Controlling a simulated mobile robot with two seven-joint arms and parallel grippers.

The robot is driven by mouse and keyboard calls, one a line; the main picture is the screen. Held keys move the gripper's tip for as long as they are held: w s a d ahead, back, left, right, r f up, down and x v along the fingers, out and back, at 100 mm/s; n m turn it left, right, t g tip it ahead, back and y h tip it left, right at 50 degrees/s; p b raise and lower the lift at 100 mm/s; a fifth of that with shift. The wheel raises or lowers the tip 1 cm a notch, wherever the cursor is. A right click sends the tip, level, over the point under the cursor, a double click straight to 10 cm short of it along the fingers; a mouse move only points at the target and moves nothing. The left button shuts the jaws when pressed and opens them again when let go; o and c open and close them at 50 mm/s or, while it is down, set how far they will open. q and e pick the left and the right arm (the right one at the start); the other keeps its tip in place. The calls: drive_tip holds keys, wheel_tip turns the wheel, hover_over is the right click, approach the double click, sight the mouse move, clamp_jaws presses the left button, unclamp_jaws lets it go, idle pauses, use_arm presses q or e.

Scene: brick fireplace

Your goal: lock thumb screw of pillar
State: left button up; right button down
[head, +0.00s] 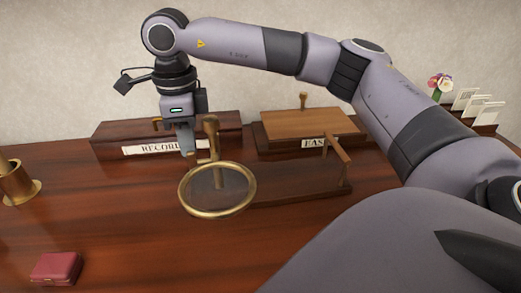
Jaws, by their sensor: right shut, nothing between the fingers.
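A magnifier-like brass ring (217,190) with a clear middle sits near the centre of the desk, with a short brass post (212,136) standing at its far side. A low dark base (290,187) spreads to its right, with an upright pillar (326,150) and a slanting wooden arm (339,150) at its far edge. I cannot tell which part is the thumb screw. My right gripper (187,153) points down, shut and empty, just left of the brass post; whether they touch is unclear. My left gripper is not in view.
Behind stand a dark box labelled "RECORD" (110,135) and a wooden stand (312,122) with a small brass knob (303,100). A brass cup (15,180) is at left, a red box (56,268) at front left. Cards and flowers (440,85) are far right. The front middle desk is clear.

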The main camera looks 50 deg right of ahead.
sight(187, 155)
idle(0.4)
drive_tip(key=shift+s+a, duration=0.1)
drive_tip(key=shift+s, duration=0.05)
drive_tip(key=shift+s+a+b, duration=0.2)
drive_tip(key=shift+s+a, duration=0.35)
drive_tip(key=shift+s, duration=0.25)
drive_tip(key=shift+s+a+b, duration=0.2)
drive_tip(key=shift+s+a, duration=0.35)
drive_tip(key=shift+s, duration=0.25)
drive_tip(key=shift+r, duration=0.1)
drive_tip(key=shift+w+d+r+p, duration=0.1)
drive_tip(key=shift+w+r+p, duration=0.1)
drive_tip(key=shift+r+p, duration=0.45)
drive_tip(key=shift+w+d+r+p, duration=0.15)
drive_tip(key=shift+r+p, duration=0.3)
drive_tip(key=shift+r, duration=0.25)
drive_tip(key=shift+s+a, duration=0.1)
drive_tip(key=shift+s+a, duration=0.3)
drive_tip(key=shift+s, duration=0.2)
